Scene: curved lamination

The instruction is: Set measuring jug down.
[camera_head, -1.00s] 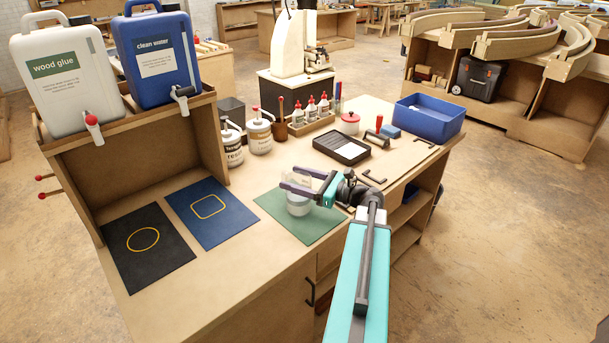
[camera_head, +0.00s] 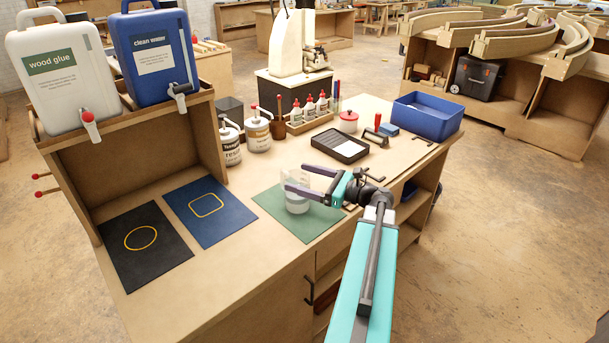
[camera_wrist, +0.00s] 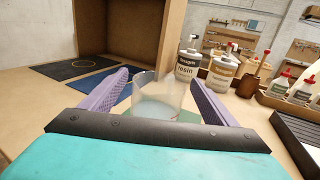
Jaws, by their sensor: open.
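The measuring jug (camera_head: 296,196) is a clear, see-through vessel standing upright on the green mat (camera_head: 272,207), with something pale in its lower part. My gripper (camera_head: 294,179) is open, with one purple finger on each side of the jug. In the wrist view the jug (camera_wrist: 157,98) stands between the spread fingers, with a gap visible on both sides. Its lower part is hidden behind the dark gripper bar.
A black mat (camera_head: 143,262) and a blue mat (camera_head: 232,222) lie to the left, below the wood glue (camera_head: 62,85) and clean water (camera_head: 155,75) containers. Resin tins (camera_head: 258,133), a black tray (camera_head: 340,147) and a blue bin (camera_head: 428,114) stand behind.

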